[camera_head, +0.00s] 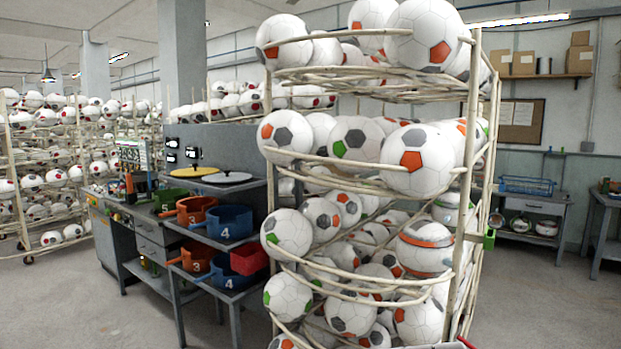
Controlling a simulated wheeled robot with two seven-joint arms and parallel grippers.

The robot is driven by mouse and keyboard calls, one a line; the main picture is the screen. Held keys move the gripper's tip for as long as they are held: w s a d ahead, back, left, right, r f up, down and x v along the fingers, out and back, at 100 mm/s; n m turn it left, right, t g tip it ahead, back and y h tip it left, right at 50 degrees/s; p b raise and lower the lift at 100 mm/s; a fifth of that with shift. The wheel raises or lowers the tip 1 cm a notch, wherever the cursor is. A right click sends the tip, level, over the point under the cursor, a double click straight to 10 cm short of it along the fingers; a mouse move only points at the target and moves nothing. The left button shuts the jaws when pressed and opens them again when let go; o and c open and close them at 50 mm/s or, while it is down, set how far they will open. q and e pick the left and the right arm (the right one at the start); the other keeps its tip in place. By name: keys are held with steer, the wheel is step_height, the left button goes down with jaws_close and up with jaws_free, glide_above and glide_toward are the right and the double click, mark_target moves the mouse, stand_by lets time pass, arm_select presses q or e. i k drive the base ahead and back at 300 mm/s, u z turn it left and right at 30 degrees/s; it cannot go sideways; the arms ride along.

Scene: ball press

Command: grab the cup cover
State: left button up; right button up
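Two flat round covers lie side by side on the top shelf of a grey bench at centre left. One is a yellow-rimmed cover (194,171) and the other is a white-rimmed cover (227,178); each seems to have a small dark knob on top. Below them stand an orange cup (196,211) marked 3 and a blue cup (230,221) marked 4. A second orange cup (194,262) and a second blue cup (228,281) sit on the shelf beneath.
A tall rack (470,150) full of soccer balls stands close on the right, beside the bench shelves (264,184). A workbench (120,226) is at left. Open floor (80,300) lies in front of the benches.

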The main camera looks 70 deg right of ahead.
mark_target(228, 177)
steer(key=z, duration=1)
steer(key=i, duration=1.25)
steer(key=z, duration=1.15)
